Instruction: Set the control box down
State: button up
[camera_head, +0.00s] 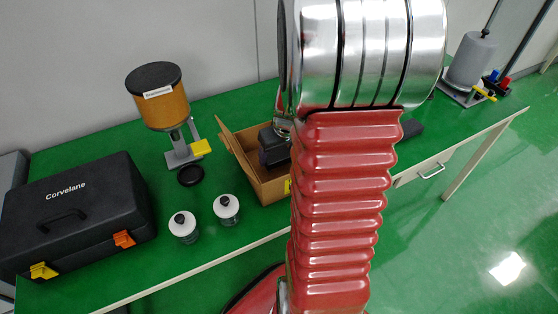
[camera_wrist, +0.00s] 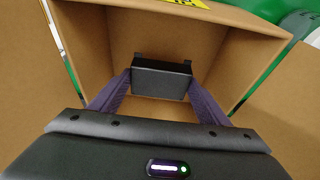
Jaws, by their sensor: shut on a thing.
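The control box (camera_wrist: 160,79) is a small black box, seen in the wrist view between the two purple fingers of my gripper (camera_wrist: 160,88). My gripper is shut on it and holds it inside an open cardboard box (camera_wrist: 108,38). In the head view the cardboard box (camera_head: 266,190) stands on the green table, its flaps open. The dark body of my gripper (camera_head: 275,146) reaches into it there, and the control box is hidden. I cannot tell whether the control box touches the cardboard floor.
A black case (camera_head: 78,215) lies at the left of the green table (camera_head: 217,265). Two white-capped bottles (camera_head: 226,208), a black disc (camera_head: 191,175) and an orange container on a stand (camera_head: 163,105) are left of the cardboard box. A grey apparatus (camera_head: 470,62) stands at the far right.

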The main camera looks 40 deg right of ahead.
aim_at(279, 158)
jog(key=shift+f, duration=1.85)
jog(key=o, duration=1.2)
jog(key=shift+c, duration=0.2)
jog(key=v, duration=1.2)
jog(key=shift+s, duration=0.1)
